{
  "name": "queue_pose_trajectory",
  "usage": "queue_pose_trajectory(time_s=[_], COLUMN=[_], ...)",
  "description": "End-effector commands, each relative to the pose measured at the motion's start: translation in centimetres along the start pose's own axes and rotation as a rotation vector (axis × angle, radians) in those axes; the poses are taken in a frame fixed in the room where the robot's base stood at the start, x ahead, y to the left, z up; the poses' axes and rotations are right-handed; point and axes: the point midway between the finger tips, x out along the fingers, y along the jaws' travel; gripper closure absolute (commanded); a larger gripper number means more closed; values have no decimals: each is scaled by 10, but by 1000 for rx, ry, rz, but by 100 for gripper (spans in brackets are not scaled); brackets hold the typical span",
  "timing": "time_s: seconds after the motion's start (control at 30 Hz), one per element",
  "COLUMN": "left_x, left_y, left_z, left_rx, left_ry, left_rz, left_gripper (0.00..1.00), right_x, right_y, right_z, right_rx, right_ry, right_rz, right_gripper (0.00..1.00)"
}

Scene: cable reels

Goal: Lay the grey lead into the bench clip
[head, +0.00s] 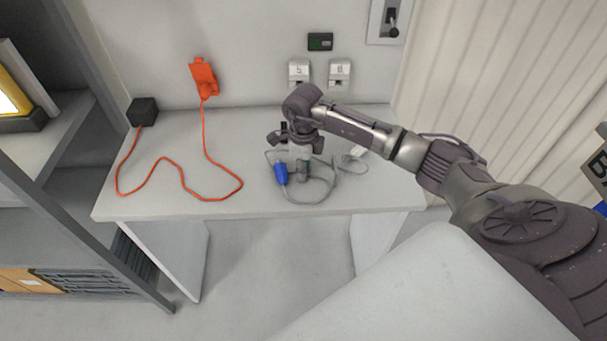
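The grey lead (318,201) lies in loose loops on the white bench, with a blue plug (281,174) at its left side. Part of the lead runs right, past my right arm, towards a small white piece (360,151). My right gripper (297,146) is above the lead, near the middle back of the bench. Its fingers look spread apart, with no lead seen between them. A small grey-green upright piece (303,169) stands just below the gripper; I cannot tell if it is the bench clip. My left gripper is out of view.
An orange cord (178,165) runs on the bench's left from a black block (143,111) to an orange wall fitting (203,78). Two white wall sockets (299,71) and a lever box (388,20) are behind. A grey shelf (60,130) stands left. The bench's front strip is clear.

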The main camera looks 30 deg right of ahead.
Motion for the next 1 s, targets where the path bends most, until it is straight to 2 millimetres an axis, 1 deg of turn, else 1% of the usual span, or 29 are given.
queue_pose_trajectory(time_s=[0.03, 0.2, 0.23, 1.0], left_x=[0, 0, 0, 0], left_y=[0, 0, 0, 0], left_z=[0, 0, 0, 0], left_rx=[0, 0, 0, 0], left_ry=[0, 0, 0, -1], left_rz=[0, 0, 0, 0], left_gripper=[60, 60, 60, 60], right_x=[0, 0, 0, 0], right_y=[0, 0, 0, 0], right_z=[0, 0, 0, 0], right_rx=[0, 0, 0, 0], right_ry=[1, 1, 1, 1], right_rz=[0, 0, 0, 0], right_gripper=[85, 99, 100, 100])
